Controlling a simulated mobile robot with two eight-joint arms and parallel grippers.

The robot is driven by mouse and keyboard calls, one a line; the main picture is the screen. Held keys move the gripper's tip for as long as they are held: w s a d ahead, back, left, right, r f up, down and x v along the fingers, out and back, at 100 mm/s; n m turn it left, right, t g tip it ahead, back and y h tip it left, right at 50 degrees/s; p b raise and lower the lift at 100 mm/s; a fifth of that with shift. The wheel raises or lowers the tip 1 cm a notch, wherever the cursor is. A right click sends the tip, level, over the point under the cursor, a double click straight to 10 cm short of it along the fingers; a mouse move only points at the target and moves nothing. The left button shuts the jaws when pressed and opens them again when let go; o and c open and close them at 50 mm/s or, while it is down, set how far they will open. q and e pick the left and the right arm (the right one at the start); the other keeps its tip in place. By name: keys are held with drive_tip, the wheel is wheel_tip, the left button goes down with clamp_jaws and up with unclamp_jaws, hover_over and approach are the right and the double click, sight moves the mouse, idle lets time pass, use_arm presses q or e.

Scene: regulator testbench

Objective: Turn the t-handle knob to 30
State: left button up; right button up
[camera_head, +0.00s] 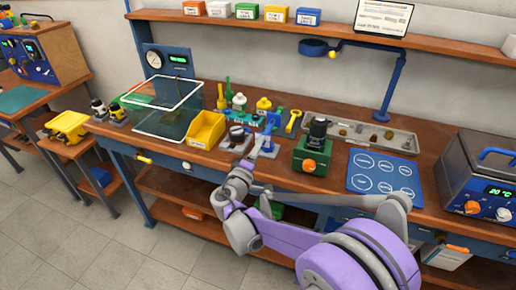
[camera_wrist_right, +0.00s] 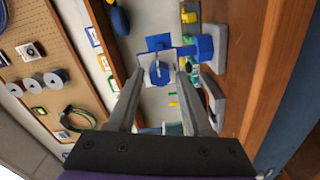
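My right gripper (camera_head: 260,146) reaches over the front of the workbench, among small devices. In the right wrist view its two fingers (camera_wrist_right: 158,84) are spread apart with a gap between them. A blue round part with a thin pale bar (camera_wrist_right: 158,72), which looks like the t-handle knob, shows between the fingertips. I cannot tell whether the fingers touch it. In the head view the knob is small and partly hidden by the gripper, and no scale reading is legible. My left gripper is not in view.
A yellow bin (camera_head: 206,131) stands left of the gripper and a green device with an orange knob (camera_head: 312,158) stands right. A blue mat (camera_head: 384,174), a long grey tray (camera_head: 372,136) and a temperature bath (camera_head: 480,180) lie farther right. A shelf (camera_head: 260,27) runs above.

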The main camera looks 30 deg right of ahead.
drive_tip(key=shift+o, duration=0.7)
drive_tip(key=v, duration=1)
drive_tip(key=shift+s+a, duration=0.25)
drive_tip(key=shift+a, duration=0.05)
drive_tip(key=s+d+f+m+g+y+p, duration=0.1)
drive_tip(key=s+d+f+g+y+p, duration=0.15)
drive_tip(key=s, duration=0.35)
drive_tip(key=s+d+f+m+g+y+p, duration=0.1)
drive_tip(key=s+f+m+g+y, duration=0.15)
drive_tip(key=s, duration=0.35)
drive_tip(key=s+a+m+g+y+p, duration=0.1)
drive_tip(key=s+a+y+p, duration=0.2)
drive_tip(key=s+a+y, duration=0.5)
drive_tip(key=shift+s+a+f+y, duration=0.3)
drive_tip(key=shift+s+a, duration=0.4)
drive_tip(key=shift+a, duration=0.05)
